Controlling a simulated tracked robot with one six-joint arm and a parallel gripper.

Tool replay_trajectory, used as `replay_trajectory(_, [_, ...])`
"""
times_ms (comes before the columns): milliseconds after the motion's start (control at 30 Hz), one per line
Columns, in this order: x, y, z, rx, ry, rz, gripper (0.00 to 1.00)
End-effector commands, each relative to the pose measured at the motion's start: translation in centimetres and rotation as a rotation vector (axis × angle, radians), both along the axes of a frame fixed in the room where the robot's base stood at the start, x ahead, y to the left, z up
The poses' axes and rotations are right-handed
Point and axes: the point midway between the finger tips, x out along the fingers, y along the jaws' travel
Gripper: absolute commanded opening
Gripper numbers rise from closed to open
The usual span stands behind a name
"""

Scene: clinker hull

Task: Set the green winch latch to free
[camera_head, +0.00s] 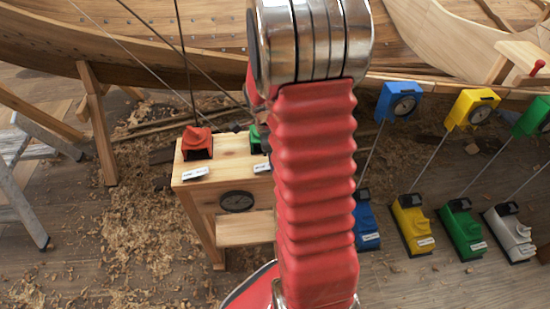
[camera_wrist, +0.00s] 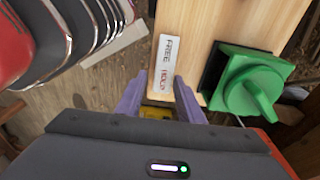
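The green winch latch (camera_wrist: 248,88) is a green block with a raised ridge, mounted on a dark base at the edge of a wooden stand (camera_wrist: 205,22). Its ridge slants toward the lower right; I cannot tell which setting it is at. A label plate (camera_wrist: 164,66) to its left reads FREE above and HOLD in red below. In the head view the green latch (camera_head: 256,137) is mostly hidden behind my arm. My gripper (camera_wrist: 158,88) is open and empty left of the latch, its purple fingers either side of the label's lower end. My gripper is hidden in the head view.
A red latch (camera_head: 197,141) sits on the same stand, left of the green one. A dark round dial (camera_head: 237,201) is on the stand's front. Blue, yellow, green and white floor units stand to the right. The wooden hull (camera_head: 150,35) spans the back.

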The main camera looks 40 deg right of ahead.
Motion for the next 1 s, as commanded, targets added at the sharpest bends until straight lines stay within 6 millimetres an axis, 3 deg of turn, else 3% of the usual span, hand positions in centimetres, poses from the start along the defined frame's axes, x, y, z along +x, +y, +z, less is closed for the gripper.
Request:
replay_trajectory(100, [0.1, -0.1, 0.1, -0.002, -0.003, -0.001, 0.42])
replay_trajectory(533, [0.3, -0.2, 1.2, -0.006, -0.009, 0.0, 0.42])
replay_trajectory(1000, [0.7, 0.5, 8.7, -0.005, -0.01, 0.0, 0.42])
